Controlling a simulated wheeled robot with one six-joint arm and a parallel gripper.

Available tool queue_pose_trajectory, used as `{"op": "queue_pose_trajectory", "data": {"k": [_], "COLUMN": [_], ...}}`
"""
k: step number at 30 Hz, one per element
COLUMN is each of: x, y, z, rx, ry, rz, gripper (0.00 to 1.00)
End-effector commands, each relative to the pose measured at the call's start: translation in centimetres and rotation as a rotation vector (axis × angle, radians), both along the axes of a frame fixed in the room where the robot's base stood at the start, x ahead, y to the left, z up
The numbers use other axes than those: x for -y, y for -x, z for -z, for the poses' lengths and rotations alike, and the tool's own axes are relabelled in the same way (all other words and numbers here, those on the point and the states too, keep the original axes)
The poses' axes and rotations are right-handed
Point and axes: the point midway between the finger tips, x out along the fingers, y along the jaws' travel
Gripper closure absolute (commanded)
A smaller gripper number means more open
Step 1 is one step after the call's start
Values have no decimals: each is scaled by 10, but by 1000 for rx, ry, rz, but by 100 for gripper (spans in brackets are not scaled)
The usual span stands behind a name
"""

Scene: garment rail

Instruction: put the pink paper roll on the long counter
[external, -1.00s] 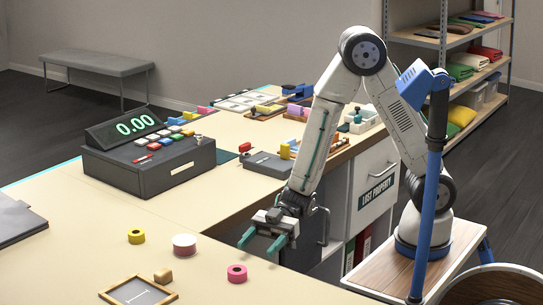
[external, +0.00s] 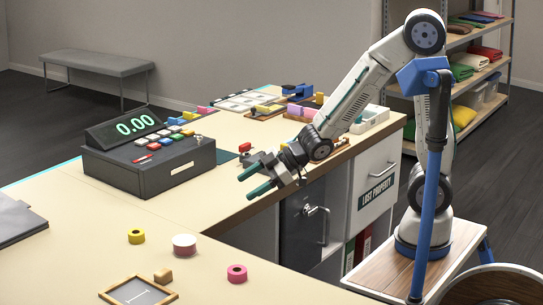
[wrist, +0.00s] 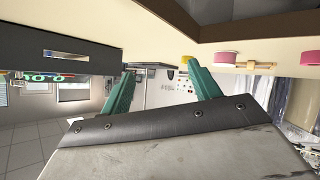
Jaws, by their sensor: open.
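The pink paper roll (external: 237,273) stands on the near section of the pale counter (external: 60,265), close to its right edge in the external view. A yellow roll (external: 136,236) and a pale roll with a pinkish core (external: 184,244) stand to its left. My gripper (external: 247,184) is open and empty, well up the picture from the pink roll and apart from it. Its green fingers (wrist: 160,88) are spread in the wrist view. That view also shows a yellow roll (wrist: 187,59) and two pink shapes; I cannot tell which is the pink roll.
A dark cash register (external: 148,160) stands on the far counter section (external: 225,185), left of my gripper. A wooden block (external: 163,275) and a framed board (external: 138,293) lie left of the pink roll. Small tools and trays crowd the far end. Bare counter lies between register and rolls.

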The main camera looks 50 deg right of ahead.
Motion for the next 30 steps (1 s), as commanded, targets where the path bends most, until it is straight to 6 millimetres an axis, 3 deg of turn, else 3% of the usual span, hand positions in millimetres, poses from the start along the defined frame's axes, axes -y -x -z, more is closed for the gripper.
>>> {"op": "queue_pose_trajectory", "data": {"k": [1, 2, 5, 6, 9, 12, 15, 18, 21, 24, 30], "x": [38, 60, 134, 160, 215, 249, 261, 261, 258, 256, 256], "y": [-11, -14, -5, 5, 47, 102, 156, 198, 223, 234, 235], "z": [-16, -22, -40, -47, -60, -70, -77, -82, -86, -87, -87], "rx": [-3, -21, -110, -158, -312, -494, -670, -808, -892, -930, -936], "ry": [51, 84, 170, 195, 232, 237, 223, 205, 193, 189, 191], "rz": [133, 214, 470, 564, 771, 924, 1012, 1046, 1054, 1054, 1053], "gripper": [38, 38, 38, 38, 38, 38, 38, 38, 38, 38, 38]}}
